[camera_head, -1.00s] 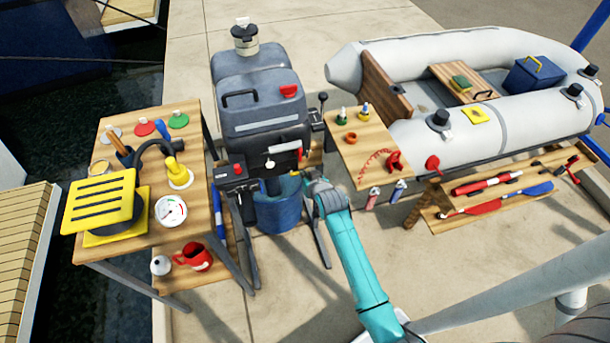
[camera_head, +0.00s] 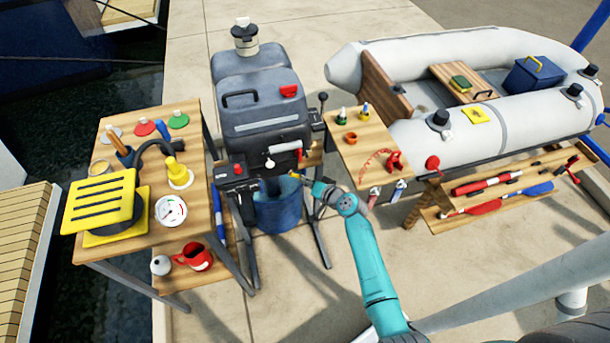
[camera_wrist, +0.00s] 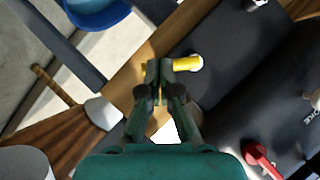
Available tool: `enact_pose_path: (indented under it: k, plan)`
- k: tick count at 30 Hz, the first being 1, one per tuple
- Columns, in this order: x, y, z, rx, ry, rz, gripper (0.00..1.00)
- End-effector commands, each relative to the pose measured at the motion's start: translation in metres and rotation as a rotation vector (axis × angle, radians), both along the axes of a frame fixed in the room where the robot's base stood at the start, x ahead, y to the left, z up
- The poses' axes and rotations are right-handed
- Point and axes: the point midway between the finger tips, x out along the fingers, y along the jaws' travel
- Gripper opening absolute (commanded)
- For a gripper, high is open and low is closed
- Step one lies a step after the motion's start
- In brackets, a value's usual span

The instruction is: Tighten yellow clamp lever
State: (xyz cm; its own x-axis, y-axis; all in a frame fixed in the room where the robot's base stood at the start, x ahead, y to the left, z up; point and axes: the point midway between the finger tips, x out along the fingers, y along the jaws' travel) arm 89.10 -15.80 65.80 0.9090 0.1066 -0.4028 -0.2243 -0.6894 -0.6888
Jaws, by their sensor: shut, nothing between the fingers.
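The yellow clamp lever (camera_wrist: 185,64) is a short yellow bar with a pale round end at its right, beside the dark outboard motor (camera_wrist: 228,60) in the wrist view. My gripper (camera_wrist: 160,68) is shut and empty, with its fingertips over or against the lever's left part. A bit of yellow shows to the left of the fingertips too. I cannot tell whether they touch the lever. In the head view, my gripper (camera_head: 302,180) is at the lower right of the motor (camera_head: 262,110), where the lever is only a small yellow spot (camera_head: 294,176).
A blue bucket (camera_head: 278,210) stands below the motor. A wooden side table (camera_head: 372,160) with small bottles and a red cord is at the right. A tool table (camera_head: 150,215) stands left. A grey dinghy (camera_head: 460,135) lies behind at the right.

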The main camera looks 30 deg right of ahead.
Motion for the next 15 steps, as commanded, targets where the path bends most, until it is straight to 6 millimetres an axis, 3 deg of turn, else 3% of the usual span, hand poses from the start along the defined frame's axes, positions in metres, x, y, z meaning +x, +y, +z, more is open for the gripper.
enact_pose_path:
  k: [15]
  plan:
    - [0.002,0.007,-0.015,0.091,-0.028,-0.001,0.0]
